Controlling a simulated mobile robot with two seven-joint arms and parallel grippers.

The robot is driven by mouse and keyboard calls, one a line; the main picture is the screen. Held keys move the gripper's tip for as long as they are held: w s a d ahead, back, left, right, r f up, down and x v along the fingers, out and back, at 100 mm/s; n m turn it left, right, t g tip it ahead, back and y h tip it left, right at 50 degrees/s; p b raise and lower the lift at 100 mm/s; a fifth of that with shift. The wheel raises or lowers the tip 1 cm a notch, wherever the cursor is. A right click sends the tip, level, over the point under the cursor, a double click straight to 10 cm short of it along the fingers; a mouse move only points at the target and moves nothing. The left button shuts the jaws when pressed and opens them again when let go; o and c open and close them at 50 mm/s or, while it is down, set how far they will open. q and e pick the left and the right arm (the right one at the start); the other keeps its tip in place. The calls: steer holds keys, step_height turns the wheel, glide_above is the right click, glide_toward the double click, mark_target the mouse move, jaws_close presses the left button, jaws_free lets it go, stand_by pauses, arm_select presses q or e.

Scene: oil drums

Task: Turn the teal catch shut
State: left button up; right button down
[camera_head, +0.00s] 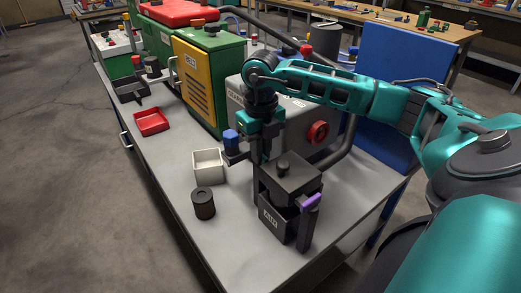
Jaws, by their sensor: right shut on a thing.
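A black box with a knobbed dark lid (290,171) stands near the front of the bench. Its front face bears a white label. A purple catch (311,201) tops a dark post at the box's near right corner. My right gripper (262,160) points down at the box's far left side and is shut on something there. By its place this appears to be the teal catch, but the fingers hide it and I cannot see which way it is turned. My left gripper is not in view.
On the grey bench (166,190) are a white bin (208,167), a dark brown cylinder (203,204), a blue-topped part (231,138) and a red tray (151,122). A grey unit with a red knob (318,132) and a yellow-green cabinet (198,85) stand behind. The front left of the bench is clear.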

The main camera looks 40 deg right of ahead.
steer(key=shift+n, duration=0.4)
steer(key=c, duration=1.2)
jaws_free()
steer(key=shift+o, duration=0.2)
step_height(320, 180, up, 13)
steer(key=p, duration=0.1)
steer(key=shift+s+f, duration=0.1)
